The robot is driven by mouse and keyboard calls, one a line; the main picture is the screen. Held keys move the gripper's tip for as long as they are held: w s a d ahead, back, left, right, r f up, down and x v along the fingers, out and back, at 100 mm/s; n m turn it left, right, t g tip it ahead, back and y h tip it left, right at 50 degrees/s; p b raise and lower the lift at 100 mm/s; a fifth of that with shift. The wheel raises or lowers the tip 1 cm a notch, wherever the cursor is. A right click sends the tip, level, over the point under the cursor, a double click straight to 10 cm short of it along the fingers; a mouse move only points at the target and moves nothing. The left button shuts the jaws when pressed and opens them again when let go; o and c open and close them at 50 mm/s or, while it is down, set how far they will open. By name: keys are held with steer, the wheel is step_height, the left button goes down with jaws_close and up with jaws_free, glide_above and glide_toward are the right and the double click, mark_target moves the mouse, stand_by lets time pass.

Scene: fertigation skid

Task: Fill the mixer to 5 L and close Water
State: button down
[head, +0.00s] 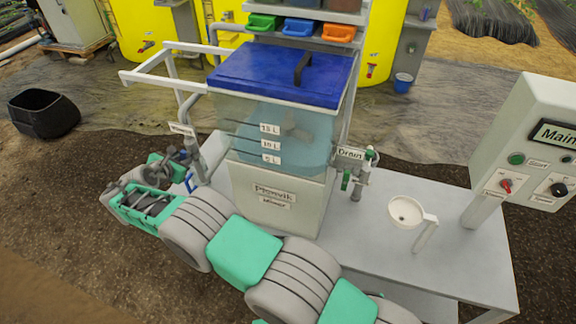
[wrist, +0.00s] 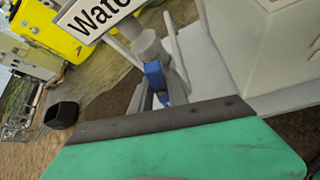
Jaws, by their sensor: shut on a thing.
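The mixer (head: 275,195) is a clear tank on a pale base, with a blue lid (head: 285,72) and marks for 5 L, 10 L and 15 L. Bluish liquid (head: 300,150) shows behind the marks; its exact level is hard to read. The Water valve stands at the mixer's left, with its label (wrist: 98,14) above and a blue handle (wrist: 154,74). My gripper (head: 180,160) is at this valve, shut on the blue handle; it also shows in the wrist view (wrist: 162,97). My gripper's green body hides the lower part of the valve there.
The Drain valve (head: 347,180) with a green handle is at the mixer's right. A white strainer-like cup (head: 406,212) stands on the grey bench (head: 465,265). A control panel (head: 535,145) is at the right. A black tub (head: 43,113) lies on the ground at left.

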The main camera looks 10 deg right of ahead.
steer(key=shift+r, duration=0.1)
steer(key=shift+m+y+b, duration=0.3)
steer(key=shift+y+b, duration=0.1)
steer(key=f+m+t+y+b, duration=0.1)
steer(key=m+t+b, duration=0.1)
steer(key=b, duration=0.2)
steer(key=shift+f, duration=0.1)
steer(key=m+t+y+b, duration=0.1)
steer(key=b, duration=0.3)
steer(key=shift+m+y, duration=0.3)
steer(key=shift+y, duration=0.1)
steer(key=shift+r+m+t+y+b, duration=0.3)
steer(key=shift+m+t+b, duration=0.3)
steer(key=shift+b, duration=0.55)
steer(key=shift+r, duration=0.3)
stand_by(4.8)
